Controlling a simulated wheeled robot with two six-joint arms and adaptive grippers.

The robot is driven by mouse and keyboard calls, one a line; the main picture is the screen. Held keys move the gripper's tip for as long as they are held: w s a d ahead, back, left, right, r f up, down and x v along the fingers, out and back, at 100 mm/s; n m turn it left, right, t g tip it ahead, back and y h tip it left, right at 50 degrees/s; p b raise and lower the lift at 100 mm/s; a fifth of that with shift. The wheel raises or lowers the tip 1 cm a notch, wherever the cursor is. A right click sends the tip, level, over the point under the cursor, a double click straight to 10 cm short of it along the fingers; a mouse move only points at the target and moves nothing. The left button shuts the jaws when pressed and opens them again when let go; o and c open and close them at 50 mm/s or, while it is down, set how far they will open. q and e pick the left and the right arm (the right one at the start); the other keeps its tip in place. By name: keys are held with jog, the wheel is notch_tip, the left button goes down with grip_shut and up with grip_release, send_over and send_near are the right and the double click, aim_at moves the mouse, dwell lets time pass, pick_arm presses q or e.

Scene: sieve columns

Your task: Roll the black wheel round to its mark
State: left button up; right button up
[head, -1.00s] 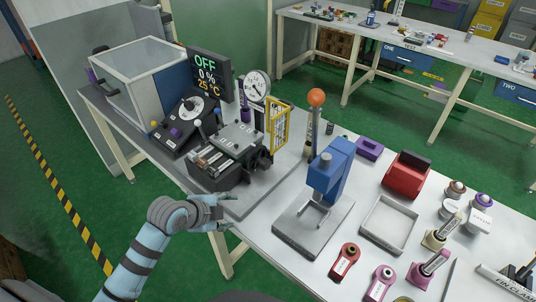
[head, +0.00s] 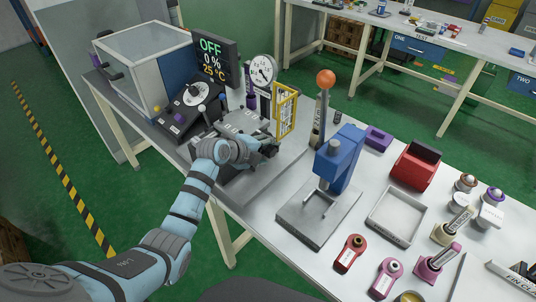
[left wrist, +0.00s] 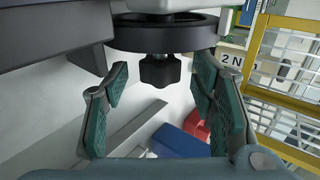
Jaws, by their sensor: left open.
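The black wheel (left wrist: 165,36) shows in the left wrist view as a dark disc seen edge-on at the top, with a black knob (left wrist: 160,70) below it. My left gripper (left wrist: 162,78) is open, its green-padded fingers on either side of the knob with gaps. In the head view my left gripper (head: 268,150) is at the right side of the grey machine (head: 242,118) and hides the wheel there. I cannot make out the wheel's mark. My right gripper is not in view.
A yellow-framed guard (head: 286,112) stands close behind the gripper and fills the right of the left wrist view. A dial gauge (head: 261,70) and a display reading OFF (head: 213,58) stand behind the machine. A blue press (head: 343,158) stands to the right.

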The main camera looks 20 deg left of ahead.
pick_arm(q)
jog(key=shift+w+d+f, duration=0.2)
jog(key=shift+w+f, duration=0.1)
jog(key=shift+w, duration=0.05)
jog(key=c, duration=1.1)
jog(key=b, duration=0.2)
jog(key=shift+a+f+t+b, duration=0.1)
jog(key=shift+f+t+b, duration=0.2)
jog(key=shift+f+t, duration=0.1)
jog(key=shift+c, duration=0.3)
jog(key=shift+r+t+b, duration=0.1)
jog(key=shift+t+b, duration=0.2)
jog(key=shift+s+r, duration=0.1)
jog(key=shift+r, duration=0.15)
jog(key=o, duration=1.2)
jog(key=shift+c, duration=0.2)
